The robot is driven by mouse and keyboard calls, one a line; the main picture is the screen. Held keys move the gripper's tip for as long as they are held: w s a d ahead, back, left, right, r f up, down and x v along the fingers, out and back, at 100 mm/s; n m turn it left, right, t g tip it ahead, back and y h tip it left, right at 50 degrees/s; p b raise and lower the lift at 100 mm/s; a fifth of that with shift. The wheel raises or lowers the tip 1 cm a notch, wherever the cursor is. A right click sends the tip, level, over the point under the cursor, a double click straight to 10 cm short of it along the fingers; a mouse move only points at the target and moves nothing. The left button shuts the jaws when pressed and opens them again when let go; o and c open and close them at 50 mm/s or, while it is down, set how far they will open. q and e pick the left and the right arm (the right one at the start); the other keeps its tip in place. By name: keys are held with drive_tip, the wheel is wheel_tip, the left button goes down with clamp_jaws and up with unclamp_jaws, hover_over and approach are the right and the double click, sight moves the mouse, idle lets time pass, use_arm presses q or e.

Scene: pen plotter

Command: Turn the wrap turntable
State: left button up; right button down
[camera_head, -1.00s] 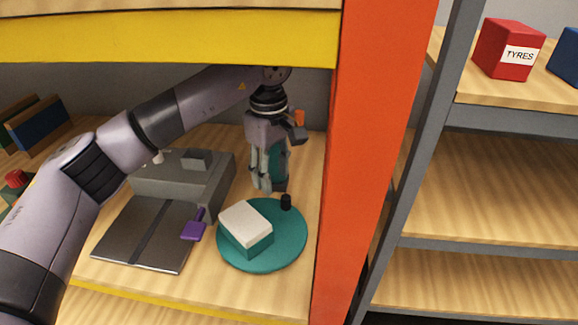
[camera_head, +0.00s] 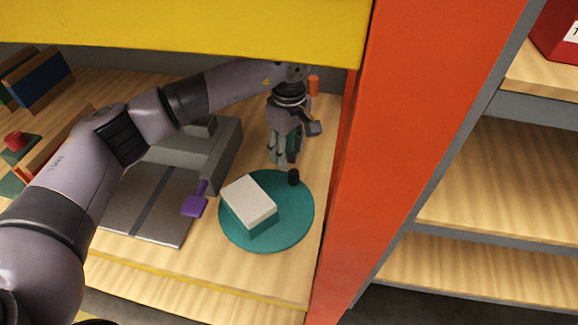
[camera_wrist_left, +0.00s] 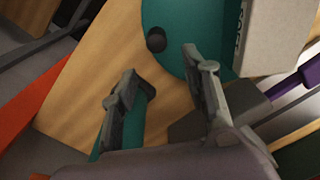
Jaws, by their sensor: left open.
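The wrap turntable is a flat teal disc (camera_head: 298,222) on the wooden shelf board. A teal block with a white top (camera_head: 249,200) lies on it. A short black knob (camera_head: 293,177) stands at its far right rim. My left gripper (camera_head: 279,162) points down just behind the knob, apart from it. My right gripper is not in view.
A grey machine (camera_head: 190,150) with a flat grey plate and a purple paddle (camera_head: 196,202) stands left of the disc. An orange-red upright (camera_head: 410,150) closes the right side. A yellow-edged shelf (camera_head: 190,28) hangs above. A teal item (camera_wrist_left: 121,137) stands by one finger.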

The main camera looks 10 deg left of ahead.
use_arm(q)
wheel_tip(320, 180, down, 8)
drive_tip(key=shift+r+p, duration=0.25)
drive_tip(key=shift+p, duration=0.25)
drive_tip(key=shift+c, duration=0.4)
clamp_jaws()
